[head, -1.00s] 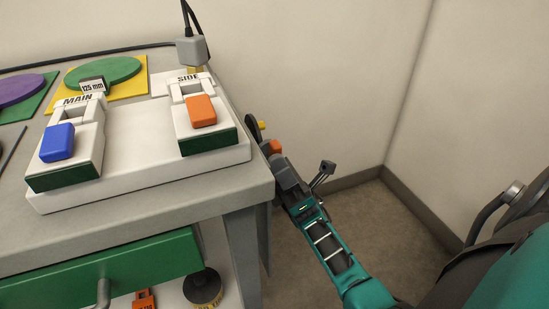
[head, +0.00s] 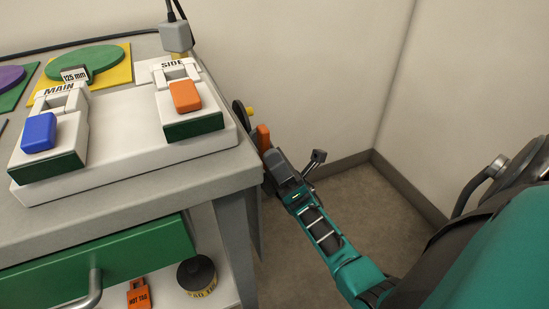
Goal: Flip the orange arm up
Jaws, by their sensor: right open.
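A small orange piece (head: 263,137) stands out at the cart's right side, beside a dark round part and a yellow knob (head: 250,112). It looks like the orange arm and now stands roughly upright; its lower end is hidden. My right gripper (head: 278,160) is open just below and to the right of this piece, close to the cart's edge. I cannot tell whether they touch. Its fingertips are partly hidden. My left gripper is not in view.
On the cart top (head: 225,172) is a white block with a blue MAIN tab (head: 39,132) and an orange SIDE tab (head: 185,96). A grey plug (head: 176,37) with a cable stands behind. A green drawer (head: 110,258) is below. Floor to the right is clear.

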